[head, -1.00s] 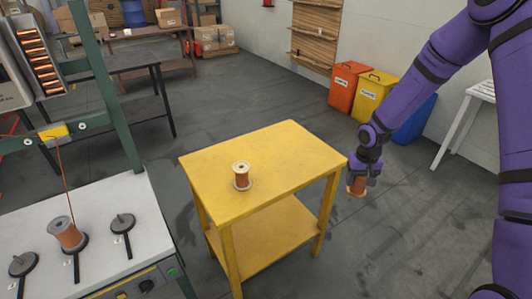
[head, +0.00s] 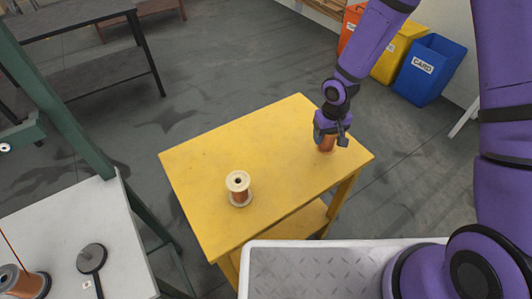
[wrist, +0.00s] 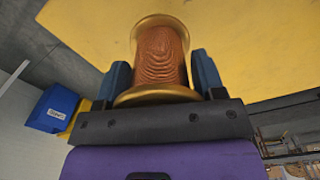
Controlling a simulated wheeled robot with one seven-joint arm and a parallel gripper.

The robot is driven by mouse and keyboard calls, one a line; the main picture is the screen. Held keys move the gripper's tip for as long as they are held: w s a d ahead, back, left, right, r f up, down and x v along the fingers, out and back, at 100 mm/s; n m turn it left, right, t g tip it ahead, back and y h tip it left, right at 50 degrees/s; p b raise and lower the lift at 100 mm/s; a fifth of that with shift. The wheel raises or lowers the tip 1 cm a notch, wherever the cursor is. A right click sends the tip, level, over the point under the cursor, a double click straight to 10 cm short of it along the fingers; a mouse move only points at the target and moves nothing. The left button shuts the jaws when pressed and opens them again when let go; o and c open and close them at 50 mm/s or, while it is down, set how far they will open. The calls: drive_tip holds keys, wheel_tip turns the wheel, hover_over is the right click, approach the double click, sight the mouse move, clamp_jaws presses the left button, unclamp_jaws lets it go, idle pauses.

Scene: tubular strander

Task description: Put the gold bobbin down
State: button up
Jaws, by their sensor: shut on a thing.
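My gripper (head: 328,140) is shut on the gold bobbin (head: 326,144), over the right part of the yellow table (head: 282,135). In the wrist view the gold bobbin (wrist: 160,58) has gold flanges and a copper-coloured winding, and sits between the two dark fingers. The yellow tabletop (wrist: 235,45) fills the view behind it. I cannot tell whether the bobbin touches the tabletop. Another bobbin (head: 239,188), with cream flanges and copper winding, stands upright on the table to the left of my gripper.
A white-rimmed grey tray (head: 310,275) is in front of the table. A bench at left holds a bobbin (head: 22,283) and a dark spindle disc (head: 91,259). A blue bin (head: 430,70) and a yellow bin (head: 392,55) stand behind. The table's middle is bare.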

drive_tip(key=s+a+n, duration=0.3)
drive_tip(key=s+a, duration=0.3)
drive_tip(key=s, duration=0.5)
drive_tip(key=s+a+n, duration=0.3)
drive_tip(key=s+a, duration=0.4)
drive_tip(key=s, duration=0.4)
drive_tip(key=w, duration=1)
drive_tip(key=w+f, duration=0.1)
drive_tip(key=w, duration=0.4)
drive_tip(key=shift+w+d, duration=0.3)
drive_tip(key=shift+w+f, duration=0.15)
drive_tip(key=shift+f, duration=1.6)
drive_tip(key=shift+f, duration=0.1)
drive_tip(key=o, duration=1.2)
